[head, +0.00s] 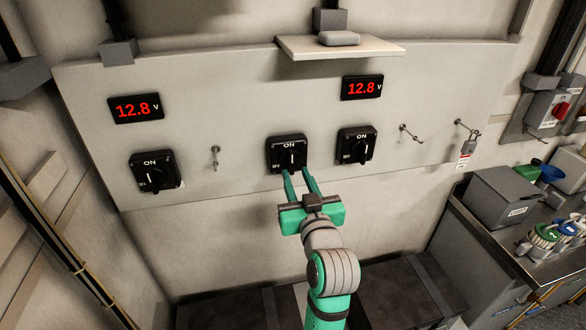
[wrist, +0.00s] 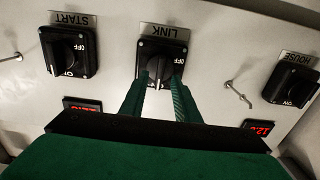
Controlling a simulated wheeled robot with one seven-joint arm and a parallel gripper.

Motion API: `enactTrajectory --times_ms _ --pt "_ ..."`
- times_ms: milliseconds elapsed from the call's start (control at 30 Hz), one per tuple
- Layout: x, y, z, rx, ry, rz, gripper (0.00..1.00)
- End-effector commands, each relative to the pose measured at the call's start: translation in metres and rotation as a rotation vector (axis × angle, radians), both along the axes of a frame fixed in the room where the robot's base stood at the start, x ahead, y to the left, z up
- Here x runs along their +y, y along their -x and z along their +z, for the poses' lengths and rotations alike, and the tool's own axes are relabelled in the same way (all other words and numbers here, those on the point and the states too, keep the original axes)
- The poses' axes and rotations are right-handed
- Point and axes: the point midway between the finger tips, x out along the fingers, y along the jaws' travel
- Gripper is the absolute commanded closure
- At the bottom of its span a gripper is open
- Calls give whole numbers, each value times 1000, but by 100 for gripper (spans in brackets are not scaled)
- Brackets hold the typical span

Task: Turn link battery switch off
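The link battery switch (head: 287,154) is the middle black rotary switch on the pale panel, with a white ON mark above its knob. The wrist view shows it upside down, with the LINK label by the switch (wrist: 163,50). Its knob (wrist: 158,70) stands upright, its white line on the ON side. My gripper (head: 298,171) reaches up to the switch from below. In the wrist view its two green fingers (wrist: 160,80) are spread, one on each side of the knob. I cannot tell whether they touch it.
The START switch (wrist: 68,50) and HOUSE switch (wrist: 292,85) flank the link switch. Two red displays read 12.8 V, left (head: 136,108) and right (head: 362,87). A hook (head: 215,156) sticks out left of the link switch. A shelf (head: 340,47) juts out above. A cluttered counter (head: 500,235) stands right.

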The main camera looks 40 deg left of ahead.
Motion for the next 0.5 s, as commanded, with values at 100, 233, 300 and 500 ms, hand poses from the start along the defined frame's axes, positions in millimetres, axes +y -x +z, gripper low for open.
enactTrajectory --times_ms 100,233,300,500 --pt "16 -12 0 -1 1 2 71" --pt "27 -21 0 0 0 2 71" --pt "31 -24 0 0 0 2 71" --pt "35 -27 0 0 0 2 71"
